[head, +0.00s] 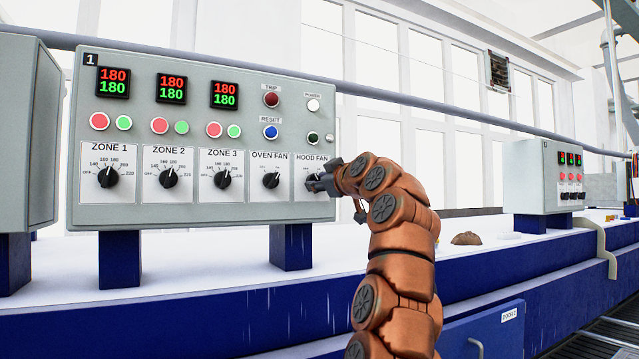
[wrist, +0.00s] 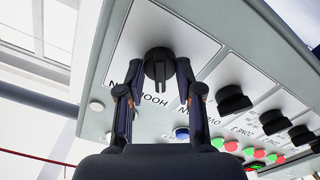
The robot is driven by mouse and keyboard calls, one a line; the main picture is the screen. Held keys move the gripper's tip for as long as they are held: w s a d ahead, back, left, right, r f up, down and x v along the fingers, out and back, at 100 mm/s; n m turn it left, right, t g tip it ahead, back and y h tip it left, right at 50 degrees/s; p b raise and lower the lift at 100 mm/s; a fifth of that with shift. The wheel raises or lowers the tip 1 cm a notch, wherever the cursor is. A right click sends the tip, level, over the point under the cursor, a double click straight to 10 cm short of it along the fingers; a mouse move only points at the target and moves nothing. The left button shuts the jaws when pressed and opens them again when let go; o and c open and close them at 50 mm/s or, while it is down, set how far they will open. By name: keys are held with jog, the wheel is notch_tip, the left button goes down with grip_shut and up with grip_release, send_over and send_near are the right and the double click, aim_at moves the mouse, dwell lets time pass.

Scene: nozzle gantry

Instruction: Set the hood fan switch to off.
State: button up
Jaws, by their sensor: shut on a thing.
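The hood fan switch (head: 311,179) is a black rotary knob under the HOOD FAN label at the right end of the panel's bottom row. My gripper (head: 322,184) is at this knob from the right and covers much of it in the head view. In the wrist view the knob (wrist: 158,68) lies between my two fingers (wrist: 159,92), one on each side. The gripper is shut on it, though finger contact is hard to make out.
The grey control panel (head: 205,127) also has ZONE 1 to 3 knobs and an OVEN FAN knob (head: 271,180) just left of the hood fan. Buttons and lamps sit above. A bar (head: 400,98) runs behind the panel. A second panel (head: 530,180) stands far right.

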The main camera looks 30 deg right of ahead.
jog(key=o, duration=1.2)
jog(key=shift+c, duration=0.2)
jog(key=shift+s+a+r, duration=0.2)
jog(key=shift+s, duration=0.25)
jog(key=s, duration=1.1)
jog(key=shift+a+f, duration=0.2)
jog(key=shift+a, duration=0.1)
